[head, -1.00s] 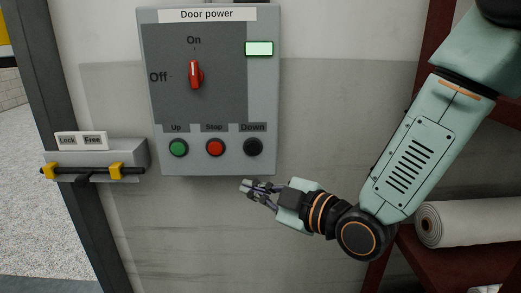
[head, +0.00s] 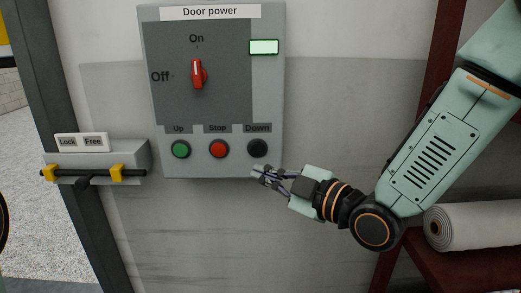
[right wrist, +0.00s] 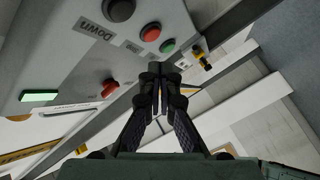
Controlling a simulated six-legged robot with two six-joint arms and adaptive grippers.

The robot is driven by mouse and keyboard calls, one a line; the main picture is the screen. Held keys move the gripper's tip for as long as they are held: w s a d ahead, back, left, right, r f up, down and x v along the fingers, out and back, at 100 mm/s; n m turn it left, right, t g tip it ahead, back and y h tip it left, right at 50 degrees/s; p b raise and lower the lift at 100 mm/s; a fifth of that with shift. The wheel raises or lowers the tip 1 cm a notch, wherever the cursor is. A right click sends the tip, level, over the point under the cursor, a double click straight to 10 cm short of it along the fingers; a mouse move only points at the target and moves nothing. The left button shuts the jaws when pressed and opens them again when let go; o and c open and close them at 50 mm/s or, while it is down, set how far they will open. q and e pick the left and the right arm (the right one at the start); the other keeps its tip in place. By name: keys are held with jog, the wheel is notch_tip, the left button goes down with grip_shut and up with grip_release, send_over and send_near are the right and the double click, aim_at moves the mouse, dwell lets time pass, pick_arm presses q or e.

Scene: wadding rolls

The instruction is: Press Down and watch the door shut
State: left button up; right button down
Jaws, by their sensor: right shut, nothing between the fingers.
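The grey door power box (head: 165,105) hangs on the wall. Its black Down button (head: 257,148) is at the lower right, beside the red Stop button (head: 219,149) and the green Up button (head: 181,149). The red switch (head: 198,74) points to On, and a pale green lamp (head: 264,47) glows. My right gripper (head: 259,171) is shut and empty, just below the Down button in the head view. In the right wrist view the Down button (right wrist: 120,10) is above and left of the shut fingertips (right wrist: 161,72). I cannot tell whether they touch the box. My left gripper is out of view.
A latch bar with yellow brackets (head: 117,172) and a Lock/Free label (head: 81,142) is left of the box, by the dark door post (head: 60,100). The doorway left of it shows pale ground. A white roll (head: 470,226) lies on a red-brown shelf at the right.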

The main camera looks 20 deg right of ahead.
aim_at(257, 149)
jog(key=w, duration=0.5)
jog(key=w+d, duration=0.1)
jog(key=w, duration=0.1)
jog(key=shift+w+d, duration=0.1)
jog(key=shift+w, duration=0.1)
jog(key=shift+s+d, duration=0.1)
jog(key=shift+d, duration=0.1)
jog(key=shift+a, duration=0.15)
dwell(0.4)
jog(key=shift+w, duration=0.2)
dwell(0.4)
jog(key=shift+w+d, duration=0.2)
jog(key=shift+w, duration=0.1)
